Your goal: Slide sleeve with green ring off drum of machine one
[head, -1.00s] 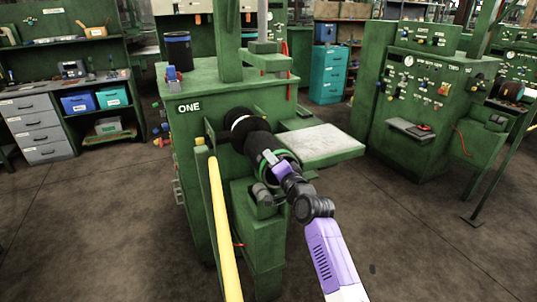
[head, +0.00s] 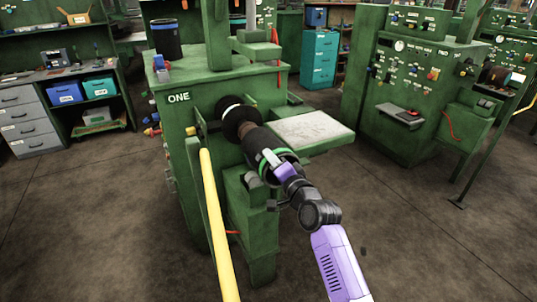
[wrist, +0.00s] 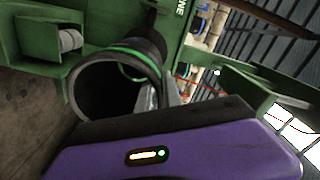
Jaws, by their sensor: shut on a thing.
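The black sleeve (head: 258,144) with the green ring (head: 284,153) is around the drum (head: 245,131) of machine one, tilted toward me in the head view. A brownish stretch of drum shows between the sleeve and the dark flange. In the wrist view, the sleeve's open near end (wrist: 105,92) faces me, and its visible inside looks dark and hollow. The green ring (wrist: 133,60) runs round it close to this end. My gripper (head: 272,162) is shut on the sleeve's wall at the near end. How much drum is still inside the sleeve is hidden.
Machine one (head: 200,140) stands behind the drum. A pale-topped side table (head: 311,130) juts out right of the sleeve. A yellow rail (head: 216,215) stands to the left. Machine two (head: 400,100) is farther right. Open floor (head: 420,235) lies at the right.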

